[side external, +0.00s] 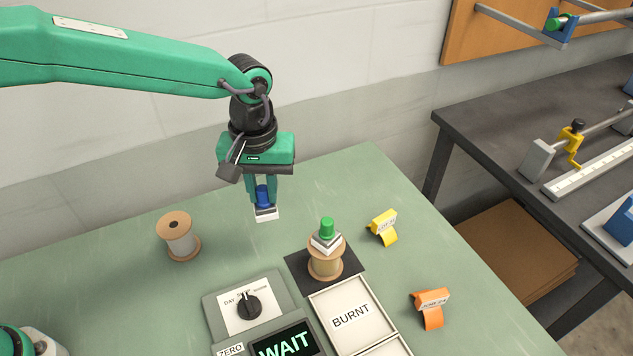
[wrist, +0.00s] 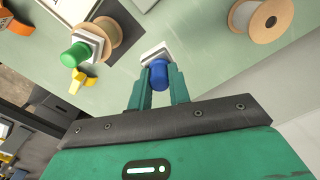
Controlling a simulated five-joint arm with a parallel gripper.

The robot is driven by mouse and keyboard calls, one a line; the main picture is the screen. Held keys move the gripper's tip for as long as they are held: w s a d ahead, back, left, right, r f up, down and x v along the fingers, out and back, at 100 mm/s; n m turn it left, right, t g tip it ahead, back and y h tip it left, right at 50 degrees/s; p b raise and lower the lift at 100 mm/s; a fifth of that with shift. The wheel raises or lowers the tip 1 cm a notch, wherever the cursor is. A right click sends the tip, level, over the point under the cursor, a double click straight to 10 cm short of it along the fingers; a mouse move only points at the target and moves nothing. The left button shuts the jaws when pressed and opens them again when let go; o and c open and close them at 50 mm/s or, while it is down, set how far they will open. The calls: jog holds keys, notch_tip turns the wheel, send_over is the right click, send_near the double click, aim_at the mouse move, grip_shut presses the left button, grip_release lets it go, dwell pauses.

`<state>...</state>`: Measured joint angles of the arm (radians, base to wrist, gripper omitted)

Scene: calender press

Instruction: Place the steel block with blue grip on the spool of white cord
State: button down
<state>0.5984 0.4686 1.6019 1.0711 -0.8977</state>
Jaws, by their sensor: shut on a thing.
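My gripper (side external: 262,196) is shut on the blue grip of the steel block (side external: 266,213) and holds it above the green table, apart from both spools. In the wrist view the steel block (wrist: 157,50) shows beyond the blue grip, between the fingers of my gripper (wrist: 159,76). The spool of white cord (side external: 180,240) stands upright on the table to the left of the block, with a bare top. It also shows in the wrist view (wrist: 243,15), at the upper right.
A tan spool (side external: 326,262) bears a steel block with green grip (side external: 326,236) on a dark mat (side external: 297,262).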

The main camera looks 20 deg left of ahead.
jog(key=s+a+r+n, duration=0.1)
jog(key=s+a+r, duration=0.3)
jog(key=s, duration=0.3)
jog(key=s+a+r+n, duration=0.1)
jog(key=s+a+r, duration=0.3)
jog(key=s, duration=0.4)
jog(key=shift+a, duration=0.55)
send_over(174, 224)
notch_tip(174, 224, down, 7)
jog(key=shift+a, duration=0.1)
jog(key=shift+f, duration=2)
jog(key=shift+f, duration=0.1)
jog(key=c, duration=1.3)
grip_release()
